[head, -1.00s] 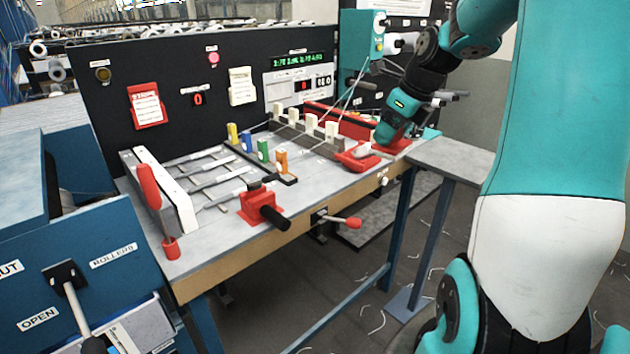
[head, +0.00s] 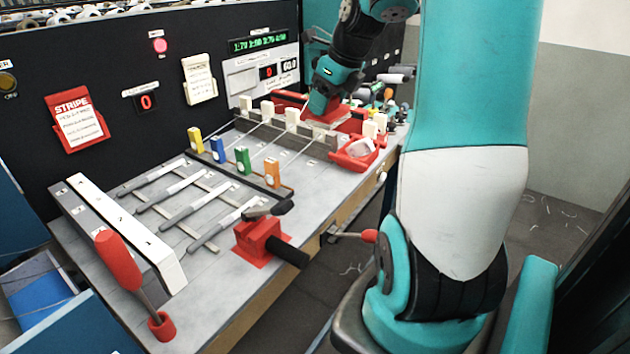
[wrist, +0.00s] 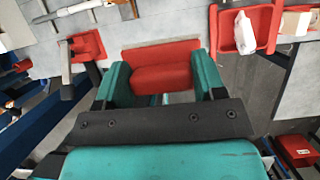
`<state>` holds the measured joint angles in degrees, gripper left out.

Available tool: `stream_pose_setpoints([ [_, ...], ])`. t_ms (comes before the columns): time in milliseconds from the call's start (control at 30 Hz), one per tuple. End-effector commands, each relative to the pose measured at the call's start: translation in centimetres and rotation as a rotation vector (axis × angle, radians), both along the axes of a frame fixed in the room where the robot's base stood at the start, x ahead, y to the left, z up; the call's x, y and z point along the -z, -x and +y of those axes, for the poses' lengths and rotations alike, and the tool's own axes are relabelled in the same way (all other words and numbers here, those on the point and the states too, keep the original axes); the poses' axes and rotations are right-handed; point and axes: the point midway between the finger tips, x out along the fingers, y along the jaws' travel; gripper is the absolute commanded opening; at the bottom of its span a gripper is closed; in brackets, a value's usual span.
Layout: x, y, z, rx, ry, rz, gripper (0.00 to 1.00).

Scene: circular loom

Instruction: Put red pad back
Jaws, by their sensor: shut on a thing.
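My gripper (wrist: 160,70) is shut on the red pad (wrist: 157,79) in the wrist view. The pad is a plain red block with a step across it, spanning the space between the two teal fingers. In the head view my gripper (head: 322,104) points down over the far right part of the bench, behind the red tray. Red shows just under the fingers there, but I cannot tell the pad from other red parts around it.
A red tray (head: 345,157) holding a white piece sits at the bench's right end. Cream blocks (head: 292,115) stand in a row nearby. Coloured blocks, grey rods and a red clamp (head: 258,236) occupy the front. A black panel (head: 120,60) rises behind.

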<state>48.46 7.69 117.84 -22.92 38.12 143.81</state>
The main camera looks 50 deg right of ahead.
Motion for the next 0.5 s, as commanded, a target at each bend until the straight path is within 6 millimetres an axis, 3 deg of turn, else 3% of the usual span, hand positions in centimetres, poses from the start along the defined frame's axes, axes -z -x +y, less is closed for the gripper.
stream_pose_setpoints([
  [300, 8.8, 0.0, 0.4, -0.004, -0.007, 0.007, 0.45],
  [500, 13.5, 0.0, 0.3, -0.002, -0.005, 0.005, 0.45],
])
